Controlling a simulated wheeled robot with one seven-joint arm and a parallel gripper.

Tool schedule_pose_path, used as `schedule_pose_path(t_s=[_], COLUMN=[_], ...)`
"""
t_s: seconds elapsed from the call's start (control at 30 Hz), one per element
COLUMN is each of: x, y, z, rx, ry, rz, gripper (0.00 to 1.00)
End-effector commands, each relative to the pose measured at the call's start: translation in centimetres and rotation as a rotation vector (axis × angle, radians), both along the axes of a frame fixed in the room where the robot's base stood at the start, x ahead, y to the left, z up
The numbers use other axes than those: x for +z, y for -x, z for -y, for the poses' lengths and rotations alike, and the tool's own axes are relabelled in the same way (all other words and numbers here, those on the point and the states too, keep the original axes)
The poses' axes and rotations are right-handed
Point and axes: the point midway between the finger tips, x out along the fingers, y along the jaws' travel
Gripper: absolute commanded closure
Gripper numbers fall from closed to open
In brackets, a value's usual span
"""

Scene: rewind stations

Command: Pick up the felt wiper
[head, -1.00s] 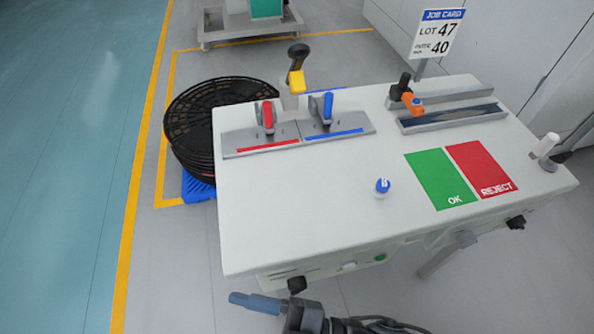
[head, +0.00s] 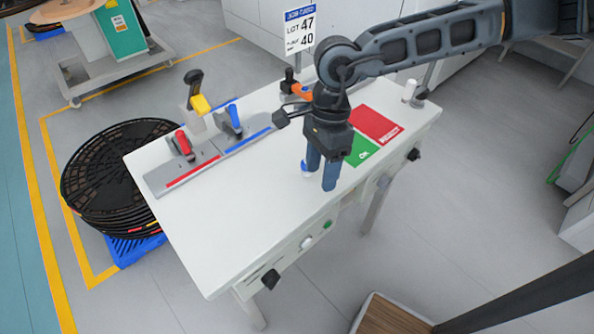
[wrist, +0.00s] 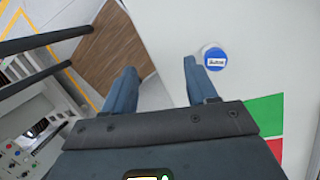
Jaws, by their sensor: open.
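A small round white piece with a blue labelled top stands on the white table (head: 210,245); it may be the felt wiper (head: 305,172), but I cannot read its label surely. In the head view, my gripper's fingers partly hide it. In the wrist view the round piece (wrist: 214,58) lies just right of the right fingertip, outside the jaws. My gripper (head: 321,180) points down over the table, open and empty; in the wrist view nothing shows between its fingers (wrist: 159,70).
Green OK and red REJECT patches (head: 376,125) lie beside my gripper. Red and blue clamps (head: 232,120) stand along the table's back edge, with a yellow-and-black handle (head: 198,98) behind. A white cylinder (head: 409,90) stands at the right corner. The front-left table top is bare.

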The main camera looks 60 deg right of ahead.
Motion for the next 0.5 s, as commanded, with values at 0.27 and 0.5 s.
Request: schedule_pose_path(t_s=[0.27, 0.5], x=[3.1, 0.9], y=[-5.5, -5.5], z=[2.9, 3.0], rx=[0.149, 0.148], ry=[0.236, 0.240], rz=[0.090, 0.090], gripper=[0.43, 0.43])
